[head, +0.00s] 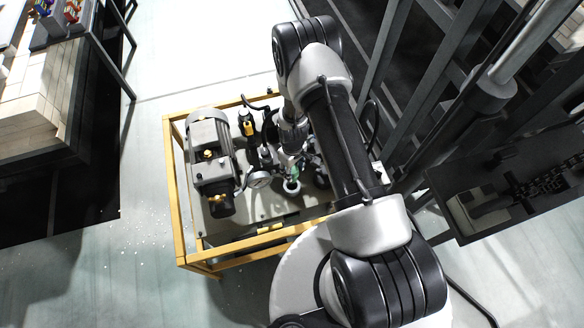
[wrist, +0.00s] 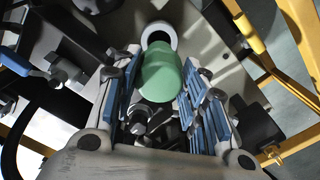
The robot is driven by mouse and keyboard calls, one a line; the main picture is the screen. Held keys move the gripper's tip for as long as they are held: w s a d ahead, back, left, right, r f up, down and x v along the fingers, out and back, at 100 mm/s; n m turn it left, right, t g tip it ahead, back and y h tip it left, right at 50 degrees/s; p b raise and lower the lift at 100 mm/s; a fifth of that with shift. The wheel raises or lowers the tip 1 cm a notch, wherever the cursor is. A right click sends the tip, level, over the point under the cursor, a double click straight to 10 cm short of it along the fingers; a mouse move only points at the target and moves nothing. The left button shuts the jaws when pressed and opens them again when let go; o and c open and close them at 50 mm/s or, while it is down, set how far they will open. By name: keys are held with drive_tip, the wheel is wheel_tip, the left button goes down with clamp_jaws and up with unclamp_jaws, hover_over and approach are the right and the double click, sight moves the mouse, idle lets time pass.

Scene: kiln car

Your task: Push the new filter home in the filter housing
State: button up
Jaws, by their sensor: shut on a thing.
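The new filter is a green cylinder (wrist: 162,75) between the blue-padded fingers of my gripper (wrist: 163,88) in the wrist view. My gripper is shut on it. The filter housing is a white round cup (wrist: 150,28) just beyond the filter's far end, and the filter overlaps its near rim in this view. In the head view a little of the green filter (head: 297,172) shows under my gripper (head: 293,162), beside the open mouth of the white housing (head: 292,187). I cannot tell whether the filter's end is inside the mouth.
The housing stands in a yellow-framed unit (head: 183,215) with a grey motor (head: 208,150) at left and a round gauge (head: 260,179) close to my gripper. Black fittings and hoses crowd around. A grey metal framework (head: 400,70) rises at right. Open floor lies left of the unit.

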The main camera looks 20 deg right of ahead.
drive_tip(key=shift+f+b, duration=2)
drive_tip(key=shift+f, duration=0.3)
drive_tip(key=shift+f+b, duration=0.4)
drive_tip(key=shift+f+b, duration=1.05)
drive_tip(key=shift+b, duration=0.1)
drive_tip(key=shift+f, duration=1.7)
drive_tip(key=o, duration=1.4)
drive_tip(key=shift+r, duration=0.1)
